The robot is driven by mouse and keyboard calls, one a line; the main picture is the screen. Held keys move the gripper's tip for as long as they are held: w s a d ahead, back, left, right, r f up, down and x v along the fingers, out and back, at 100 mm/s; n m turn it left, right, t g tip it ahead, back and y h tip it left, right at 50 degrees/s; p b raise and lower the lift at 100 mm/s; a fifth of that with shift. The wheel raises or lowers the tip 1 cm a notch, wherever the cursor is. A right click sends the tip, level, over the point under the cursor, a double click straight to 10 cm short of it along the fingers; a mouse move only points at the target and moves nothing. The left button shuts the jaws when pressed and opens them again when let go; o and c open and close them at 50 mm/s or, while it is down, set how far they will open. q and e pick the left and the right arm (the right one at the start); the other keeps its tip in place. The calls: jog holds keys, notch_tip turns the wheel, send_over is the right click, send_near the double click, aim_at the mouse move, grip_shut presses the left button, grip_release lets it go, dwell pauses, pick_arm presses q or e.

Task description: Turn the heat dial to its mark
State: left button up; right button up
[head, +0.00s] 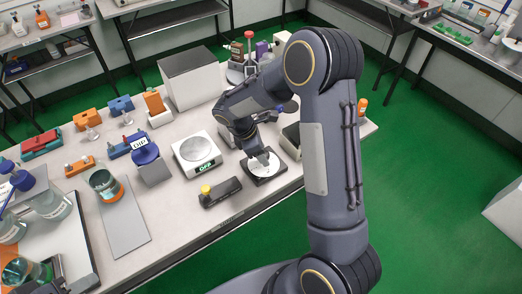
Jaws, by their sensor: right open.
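A black square unit with a round white face (257,178) sits near the table's front edge. It looks like the heat dial, but its knob and mark are too small or hidden to make out. My right gripper (263,160) points down over this face, open, with its fingertips at or just above it. I cannot tell whether they touch the dial. A white hot plate (196,148) with a round top stands just left of it, and its lit green display seems to read OFF. My left gripper is not in view.
A black box with a yellow knob (220,192) lies left of the dial unit, close to the front edge. A blue round-topped stand (145,154), a beaker (105,185) and a grey board (124,222) are farther left. A large grey box (193,79) stands behind.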

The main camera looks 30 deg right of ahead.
jog(key=s+v, duration=0.1)
jog(key=v, duration=0.6)
jog(key=shift+w+r, duration=0.4)
jog(key=shift+w, duration=0.15)
jog(key=shift+a, duration=0.1)
